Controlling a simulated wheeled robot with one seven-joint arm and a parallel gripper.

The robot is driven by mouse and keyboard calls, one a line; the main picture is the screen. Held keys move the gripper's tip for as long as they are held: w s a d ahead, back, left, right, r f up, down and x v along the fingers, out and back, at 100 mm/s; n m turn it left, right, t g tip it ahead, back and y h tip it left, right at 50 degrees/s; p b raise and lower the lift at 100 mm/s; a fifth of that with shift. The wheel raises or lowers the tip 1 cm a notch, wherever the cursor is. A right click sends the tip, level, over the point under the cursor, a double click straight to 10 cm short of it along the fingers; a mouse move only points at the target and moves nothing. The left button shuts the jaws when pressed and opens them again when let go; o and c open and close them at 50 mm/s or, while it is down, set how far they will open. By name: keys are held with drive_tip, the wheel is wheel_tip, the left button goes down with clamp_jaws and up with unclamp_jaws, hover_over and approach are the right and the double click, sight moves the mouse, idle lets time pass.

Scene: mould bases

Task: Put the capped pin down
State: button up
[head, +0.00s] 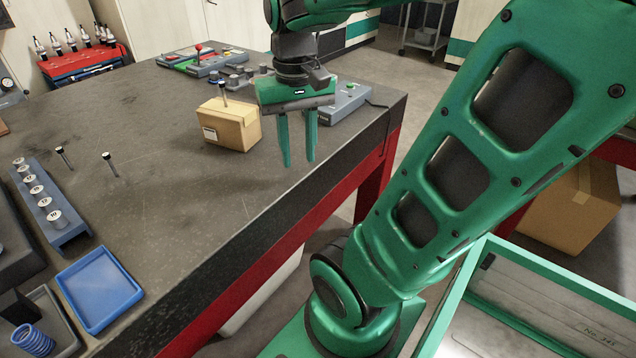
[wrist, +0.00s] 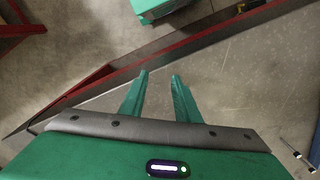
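My gripper (head: 298,163) is to the right of the box, near the bench's edge, pointing down. Its fingers are apart, with nothing between them. In the wrist view the gripper (wrist: 159,75) also shows an empty gap. A thin pin-like thing (wrist: 298,156) is at the lower right there.
A blue-grey rack (head: 45,208) with several numbered pale-topped pieces and an empty blue tray (head: 99,288) are at the left. Control boxes (head: 345,102) stand at the back. The bench middle is clear. A green-framed case (head: 560,310) is at lower right.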

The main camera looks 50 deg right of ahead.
drive_tip(key=s+f, duration=0.5)
drive_tip(key=s, duration=0.1)
drive_tip(key=shift+s+f, duration=0.25)
drive_tip(key=shift+f, duration=0.1)
idle(0.8)
